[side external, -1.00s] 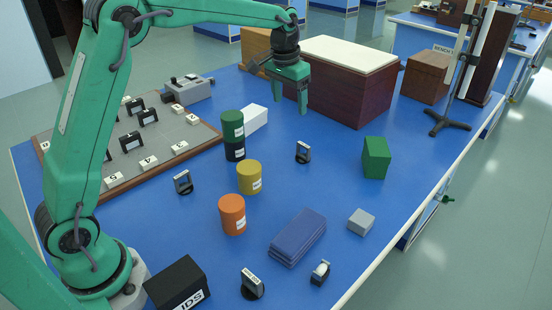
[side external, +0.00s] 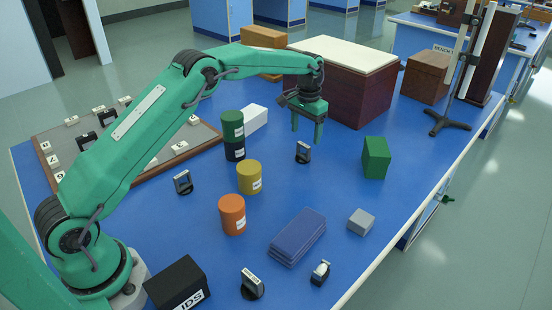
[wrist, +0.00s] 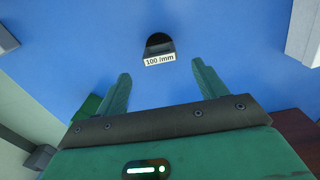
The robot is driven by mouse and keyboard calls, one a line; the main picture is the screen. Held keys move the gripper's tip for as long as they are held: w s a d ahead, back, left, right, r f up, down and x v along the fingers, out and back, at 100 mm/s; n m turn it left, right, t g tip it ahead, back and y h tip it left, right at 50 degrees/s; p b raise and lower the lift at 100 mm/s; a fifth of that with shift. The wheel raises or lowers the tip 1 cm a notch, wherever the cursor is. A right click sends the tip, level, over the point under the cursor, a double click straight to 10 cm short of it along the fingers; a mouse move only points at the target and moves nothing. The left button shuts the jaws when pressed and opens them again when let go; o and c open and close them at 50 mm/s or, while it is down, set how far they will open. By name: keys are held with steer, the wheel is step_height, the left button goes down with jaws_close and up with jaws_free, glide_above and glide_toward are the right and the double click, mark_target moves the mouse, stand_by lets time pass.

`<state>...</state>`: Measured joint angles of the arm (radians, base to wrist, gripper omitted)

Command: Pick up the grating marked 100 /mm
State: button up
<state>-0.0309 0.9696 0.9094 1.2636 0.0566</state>
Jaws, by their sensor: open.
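The grating marked 100 /mm (wrist: 159,52) is a small dark mount with a white label, in the wrist view just beyond my fingertips. In the side view it appears to be the grating (side external: 303,152) standing upright on the blue bench, just below my gripper (side external: 306,142); its label is too small to read there. My gripper is open and empty, with its fingers pointing down. In the wrist view the fingers of my gripper (wrist: 161,70) lie left and right of the label, with no visible contact.
Other small mounts stand at left (side external: 183,182) and front (side external: 252,284). A green block (side external: 376,158) is to the right, a dark red box (side external: 350,92) behind. Green (side external: 232,124), yellow (side external: 249,177) and orange (side external: 232,214) cylinders stand left. Bare bench surrounds the grating.

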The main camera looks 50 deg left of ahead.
mark_target(304, 144)
steer(key=shift+f, duration=1.3)
steer(key=shift+s+f, duration=0.15)
steer(key=shift+f, duration=2.45)
steer(key=c, duration=1.1)
steer(key=shift+r, duration=0.2)
